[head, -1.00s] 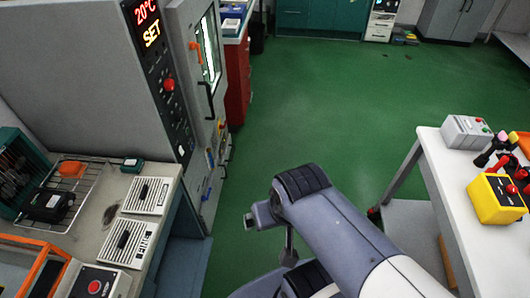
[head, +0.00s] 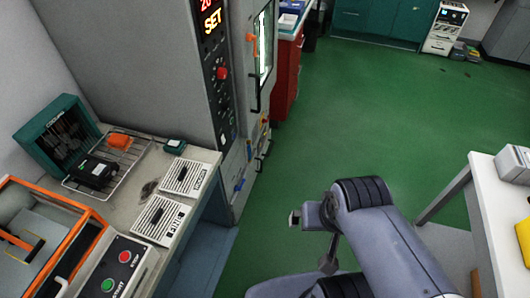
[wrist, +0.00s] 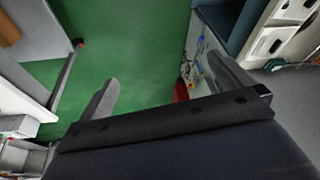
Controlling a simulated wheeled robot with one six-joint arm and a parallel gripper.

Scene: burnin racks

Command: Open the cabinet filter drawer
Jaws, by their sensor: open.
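The tall grey cabinet (head: 130,60) stands at the left, with a red display and a red knob (head: 222,73) on its dark control strip. Its right-hand face carries a black handle, an orange latch and a small blue handle (head: 239,185) low down. I cannot tell which part is the filter drawer. My gripper (wrist: 165,85) is open and empty in the wrist view, its fingers apart over green floor.
The bench (head: 148,187) holds a wire rack, a teal box (head: 62,130) and an orange-framed case (head: 50,225). A red-and-green button box (head: 118,268) sits in front. A white table (head: 485,205) stands at the right.

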